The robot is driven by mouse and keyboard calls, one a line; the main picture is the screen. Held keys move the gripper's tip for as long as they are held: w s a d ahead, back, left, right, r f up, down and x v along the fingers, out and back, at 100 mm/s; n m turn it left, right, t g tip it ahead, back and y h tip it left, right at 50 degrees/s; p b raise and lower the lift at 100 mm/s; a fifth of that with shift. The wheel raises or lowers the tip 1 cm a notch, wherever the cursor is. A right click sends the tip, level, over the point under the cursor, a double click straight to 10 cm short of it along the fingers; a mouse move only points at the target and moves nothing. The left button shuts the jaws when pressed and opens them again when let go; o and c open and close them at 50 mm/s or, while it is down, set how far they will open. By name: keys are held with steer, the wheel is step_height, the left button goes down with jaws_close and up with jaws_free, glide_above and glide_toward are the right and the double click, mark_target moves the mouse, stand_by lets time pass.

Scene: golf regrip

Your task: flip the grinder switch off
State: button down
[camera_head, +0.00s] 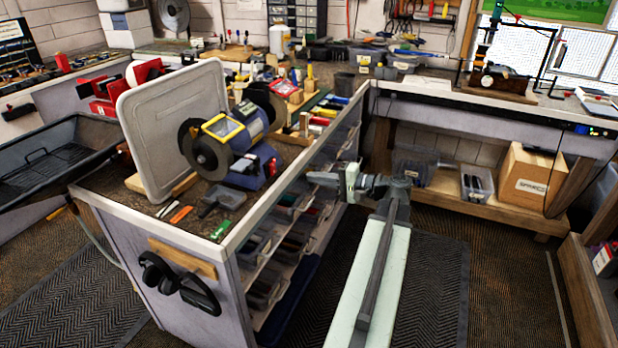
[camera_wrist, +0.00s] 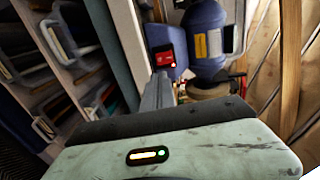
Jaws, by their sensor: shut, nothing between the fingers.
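The blue bench grinder (camera_head: 247,122) stands on the corner workbench, with a dark wheel and a yellow-framed eye shield on its left side. Its switch plate (camera_head: 270,167) is on the front of the blue base, red and black. In the wrist view the grinder's blue motor body (camera_wrist: 206,38) and the red switch plate (camera_wrist: 165,58) show ahead of my gripper. My gripper (camera_head: 312,177) is shut and empty, right of the grinder beyond the bench's edge, pointing left toward it. In the wrist view my gripper (camera_wrist: 160,88) lies below the switch plate, apparently apart from it. The switch's position is too small to tell.
A pale upright board (camera_head: 170,130) stands left of the grinder. A dark tool (camera_head: 215,196) and small coloured strips lie at the bench's front corner. Shelves of bins (camera_head: 265,285) fill the bench side below my gripper. Open floor (camera_head: 440,290) lies to the right.

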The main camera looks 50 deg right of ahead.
mark_target(274, 172)
steer(key=b+x, duration=0.1)
steer(key=x, duration=1)
steer(key=shift+w, duration=0.15)
steer(key=shift+a+f, duration=0.1)
